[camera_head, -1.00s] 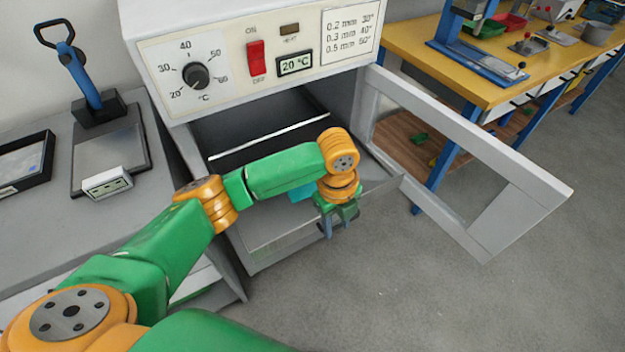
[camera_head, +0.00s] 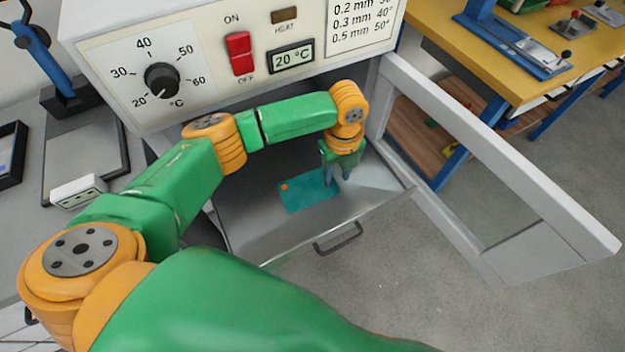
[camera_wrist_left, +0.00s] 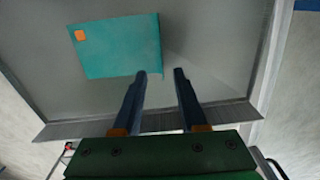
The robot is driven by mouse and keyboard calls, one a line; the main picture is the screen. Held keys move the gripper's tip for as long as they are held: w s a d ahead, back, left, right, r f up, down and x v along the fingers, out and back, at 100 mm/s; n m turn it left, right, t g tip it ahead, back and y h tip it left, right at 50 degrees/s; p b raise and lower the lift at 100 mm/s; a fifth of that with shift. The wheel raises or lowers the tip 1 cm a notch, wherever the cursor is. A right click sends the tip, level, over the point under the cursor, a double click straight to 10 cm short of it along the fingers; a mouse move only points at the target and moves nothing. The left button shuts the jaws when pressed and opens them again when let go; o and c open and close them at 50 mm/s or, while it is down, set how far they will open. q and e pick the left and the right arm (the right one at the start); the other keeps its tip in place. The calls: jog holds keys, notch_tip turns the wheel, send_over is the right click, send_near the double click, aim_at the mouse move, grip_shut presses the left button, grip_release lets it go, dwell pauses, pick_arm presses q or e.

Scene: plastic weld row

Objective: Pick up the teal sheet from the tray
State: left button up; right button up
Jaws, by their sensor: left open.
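The teal sheet (camera_head: 308,192) with a small orange square in one corner lies flat on the grey metal tray (camera_head: 250,222). My left gripper (camera_head: 338,178) points down over the tray at the sheet's right end. In the left wrist view, the sheet (camera_wrist_left: 118,48) lies ahead and to the left. The fingers of my left gripper (camera_wrist_left: 160,73) are apart with nothing between them. The left fingertip appears right by the sheet's near right corner; I cannot tell whether it touches. The tray (camera_wrist_left: 205,45) is bare right of the sheet. My right gripper is out of view.
The oven's control panel (camera_head: 190,70), reading 20 °C, overhangs the tray. Its open door (camera_head: 500,160) stands out at the right. A handle (camera_head: 338,238) is on the tray's front. A scale (camera_head: 85,150) stands on the left counter; a yellow workbench (camera_head: 490,60) is behind the door.

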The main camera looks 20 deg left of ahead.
pick_arm(q)
notch_tip(320, 180, down, 3)
jog(key=shift+r, duration=0.2)
jog(key=shift+w+f, duration=0.15)
jog(key=shift+f, duration=0.05)
jog(key=shift+r, duration=0.1)
grip_shut()
dwell(0.9)
